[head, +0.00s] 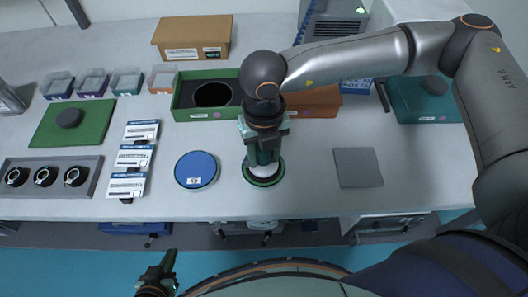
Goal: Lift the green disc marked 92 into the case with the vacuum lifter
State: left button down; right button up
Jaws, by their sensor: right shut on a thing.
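My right gripper (264,128) is shut on the vacuum lifter (263,158), which stands upright below it. The lifter's pale lower end is over the green disc (263,184), near the table's front edge. The lifter covers most of the disc, so only its green rim and dark inner ring show, and no number can be read. I cannot tell whether the cup touches it. The open green case (184,113) with a round black recess lies behind and left of the disc. My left gripper (166,264) is low in front of the table, its opening unclear.
A blue disc (195,168) with a label lies left of the green disc. A grey square pad (358,167) is to the right. An orange-brown case (315,101) is partly behind my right arm. Label cards (133,158) and a grey tray (92,179) stand at left.

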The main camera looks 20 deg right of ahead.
grip_shut()
jog(key=shift+o, duration=0.6)
grip_release()
grip_shut()
jog(key=shift+r+p, duration=1.65)
jog(key=shift+r, duration=2.1)
jog(key=shift+w, duration=0.15)
